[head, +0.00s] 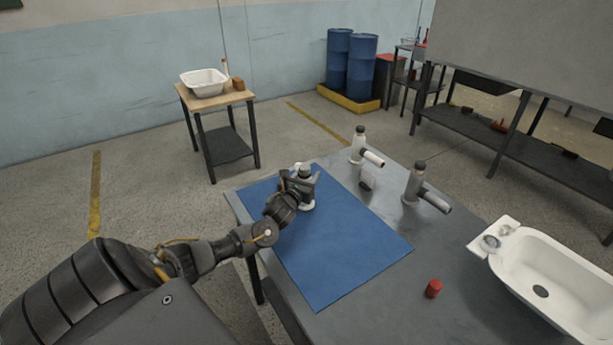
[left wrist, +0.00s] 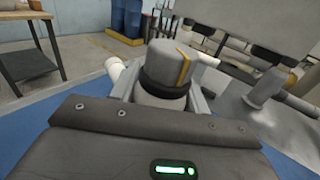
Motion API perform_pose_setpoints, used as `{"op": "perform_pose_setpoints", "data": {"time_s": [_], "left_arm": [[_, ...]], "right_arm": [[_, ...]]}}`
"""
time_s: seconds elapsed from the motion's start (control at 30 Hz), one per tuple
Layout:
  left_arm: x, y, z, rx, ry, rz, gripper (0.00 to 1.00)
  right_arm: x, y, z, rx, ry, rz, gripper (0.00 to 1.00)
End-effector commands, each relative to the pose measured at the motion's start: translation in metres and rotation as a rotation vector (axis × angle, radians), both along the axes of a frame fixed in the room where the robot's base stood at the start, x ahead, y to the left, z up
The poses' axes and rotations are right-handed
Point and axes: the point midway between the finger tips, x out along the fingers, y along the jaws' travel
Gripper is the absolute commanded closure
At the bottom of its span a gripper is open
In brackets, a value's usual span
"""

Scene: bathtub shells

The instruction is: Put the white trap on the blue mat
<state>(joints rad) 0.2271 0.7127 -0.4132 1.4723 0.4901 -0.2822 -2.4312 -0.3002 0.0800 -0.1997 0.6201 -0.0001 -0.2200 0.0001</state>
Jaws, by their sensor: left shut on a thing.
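The white trap (head: 307,206) has a dark grey cap and a white side pipe. It is upright at the far part of the blue mat (head: 345,262), its base at the mat's surface; I cannot tell whether it bears on it. My left gripper (head: 303,186) is shut on the trap's upper body and hides part of it. In the left wrist view the trap's grey cap (left wrist: 172,62) with a yellow stripe stands between the fingers, and its white pipe (left wrist: 116,69) points left. My right gripper is not in view.
Two other traps, one whitish (head: 357,150) and one grey (head: 413,186), stand right of the mat. The mat's near part is clear.

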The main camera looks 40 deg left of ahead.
Motion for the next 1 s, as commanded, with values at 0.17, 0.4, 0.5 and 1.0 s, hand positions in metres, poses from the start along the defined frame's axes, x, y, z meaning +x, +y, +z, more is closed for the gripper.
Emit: {"op": "perform_pose_setpoints", "data": {"time_s": [0.17, 0.4, 0.5, 1.0], "left_arm": [[0.0, 0.0, 0.0, 0.0, -0.001, 0.0, 0.94], [0.0, 0.0, -0.003, 0.001, 0.0, 0.0, 0.38], [0.0, 0.0, -0.003, 0.001, 0.0, 0.0, 0.32], [-0.031, -0.01, -0.002, 0.001, 0.004, -0.004, 0.32]], "right_arm": [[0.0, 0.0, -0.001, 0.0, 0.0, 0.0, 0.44], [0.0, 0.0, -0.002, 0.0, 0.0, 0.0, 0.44], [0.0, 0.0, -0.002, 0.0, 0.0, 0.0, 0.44], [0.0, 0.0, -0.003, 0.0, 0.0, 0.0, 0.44]]}}
